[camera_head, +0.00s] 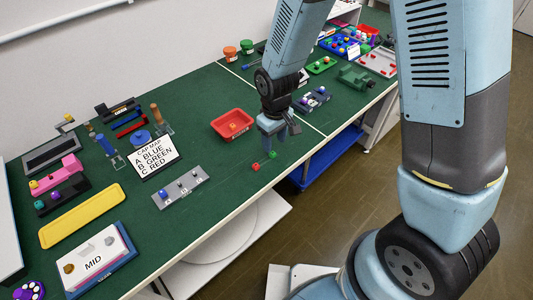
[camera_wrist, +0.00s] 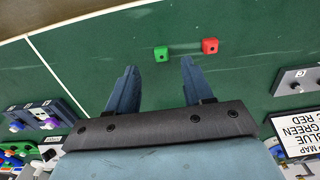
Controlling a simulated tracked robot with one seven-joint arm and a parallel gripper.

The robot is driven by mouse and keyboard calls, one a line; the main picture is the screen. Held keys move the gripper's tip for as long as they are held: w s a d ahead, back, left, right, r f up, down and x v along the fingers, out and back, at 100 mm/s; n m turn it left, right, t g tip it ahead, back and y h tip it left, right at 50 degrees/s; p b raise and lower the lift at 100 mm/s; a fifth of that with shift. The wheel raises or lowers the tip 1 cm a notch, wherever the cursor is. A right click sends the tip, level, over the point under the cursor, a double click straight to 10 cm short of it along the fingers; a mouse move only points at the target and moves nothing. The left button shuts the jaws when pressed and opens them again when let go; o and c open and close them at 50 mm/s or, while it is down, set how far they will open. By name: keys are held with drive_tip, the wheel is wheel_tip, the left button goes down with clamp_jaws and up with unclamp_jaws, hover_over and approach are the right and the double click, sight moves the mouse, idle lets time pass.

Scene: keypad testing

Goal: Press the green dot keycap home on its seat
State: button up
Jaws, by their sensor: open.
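The green keycap (camera_wrist: 161,53) lies loose on the green tabletop, with a small dark dot on its face. It also shows in the head view (camera_head: 272,155), just below my fingers. The red keycap (camera_wrist: 210,46) lies beside it, to the right in the wrist view. My gripper (camera_wrist: 158,66) is open and empty above the table, its fingertips pointing toward the green keycap, which appears just beyond the gap between them. The grey seat plate (camera_head: 187,197) lies to the left in the head view, with a blue keycap (camera_head: 165,194) at its left end. Its other seats are too small to read.
A card (camera_head: 155,156) reads A BLUE, B GREEN, C RED behind the seat plate. A red tray (camera_head: 232,125) stands left of my gripper. A yellow tray (camera_head: 83,216) lies farther left. Bare tabletop lies between the loose keycaps and the seat plate.

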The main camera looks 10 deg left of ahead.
sight(274, 153)
drive_tip(key=shift+s+f, duration=0.1)
drive_tip(key=shift+f, duration=2.4)
clamp_jaws()
